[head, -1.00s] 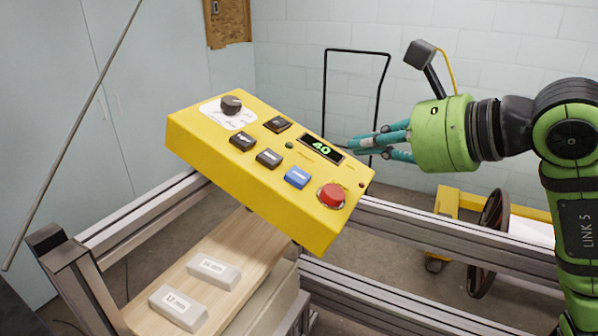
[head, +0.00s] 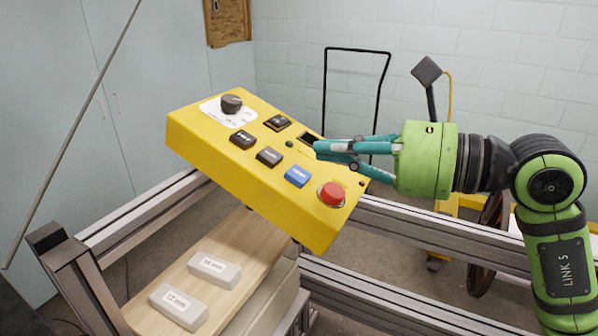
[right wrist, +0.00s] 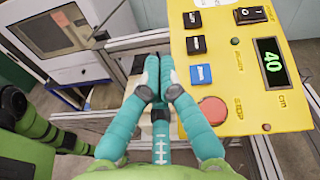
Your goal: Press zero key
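The yellow control panel (head: 215,155) is tilted on the frame. It carries a black key (head: 242,139), a second black key (head: 269,157) and a blue key (head: 297,175) in a row. Their labels are too small to read surely, so I cannot tell which is zero. The keys also show in the right wrist view, with the blue key (right wrist: 201,75) nearest my fingers. My right gripper (head: 318,150) has its teal fingers together and empty, in front of the panel's upper right side, partly hiding the display (head: 307,138). My left gripper is out of view.
A red stop button (head: 331,194) sits near the panel's right corner. A rocker switch (head: 277,122) and a black knob (head: 231,103) are on the panel. Metal rails (head: 440,236) run below; labelled blocks (head: 179,306) lie on wood.

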